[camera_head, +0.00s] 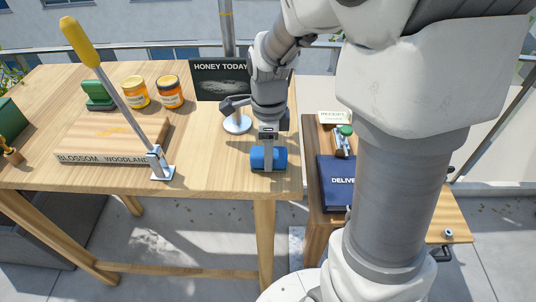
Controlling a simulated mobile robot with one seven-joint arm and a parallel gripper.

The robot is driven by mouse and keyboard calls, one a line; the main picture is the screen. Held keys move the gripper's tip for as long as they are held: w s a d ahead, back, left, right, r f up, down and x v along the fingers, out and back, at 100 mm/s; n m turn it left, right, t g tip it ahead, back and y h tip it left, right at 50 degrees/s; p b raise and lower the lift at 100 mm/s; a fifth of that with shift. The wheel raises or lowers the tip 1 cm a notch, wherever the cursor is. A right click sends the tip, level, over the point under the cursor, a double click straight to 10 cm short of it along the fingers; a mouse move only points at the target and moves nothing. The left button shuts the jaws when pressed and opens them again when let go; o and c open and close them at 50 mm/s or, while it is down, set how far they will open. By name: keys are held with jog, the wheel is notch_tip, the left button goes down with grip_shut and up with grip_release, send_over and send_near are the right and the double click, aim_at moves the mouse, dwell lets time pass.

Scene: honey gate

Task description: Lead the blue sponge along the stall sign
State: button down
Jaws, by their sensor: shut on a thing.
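The blue sponge (256,160) is at the right front part of the wooden table, under my gripper (268,152). My gripper points down and is shut on the sponge. Whether the sponge touches the tabletop I cannot tell. The stall sign (218,76) is a dark board reading "HONEY TODAY" with a pale smear across its face. My arm hides the sign's right part.
Two honey jars (135,92) (169,92) and a green object (97,94) stand at the back left. A wooden board (110,140) and a yellow-handled lever (110,80) are at left. A lower side table with a blue book (335,172) is at right. The table front between lever and sponge is clear.

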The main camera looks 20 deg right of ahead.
jog(key=shift+r+p, duration=2.6)
jog(key=shift+r, duration=0.8)
notch_tip(320, 180, up, 5)
jog(key=p, duration=0.3)
jog(key=shift+p, duration=0.35)
jog(key=shift+s, duration=0.1)
